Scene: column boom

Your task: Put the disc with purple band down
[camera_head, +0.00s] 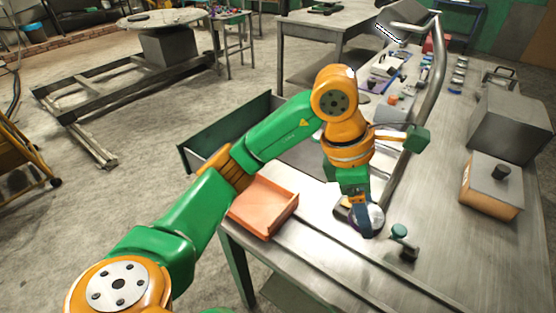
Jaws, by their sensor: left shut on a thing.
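My left arm reaches in from the lower left over a metal workbench (330,240). My left gripper (366,218) points down, low over the bench, and is shut on a disc (377,216). The disc shows a pale, shiny face and is tilted on edge; the fingers hide part of it. I take it for the disc with the purple band, though the band's colour is hard to make out. I cannot tell whether the disc touches the bench. My right gripper is not in view.
An orange open tray (264,206) sits left of the gripper. A small green-topped item (399,231) and a dark piece (409,252) stand close right. A bent metal pipe (434,75) rises behind. An orange box (491,188) and grey case (510,125) stand right. The front right bench is clear.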

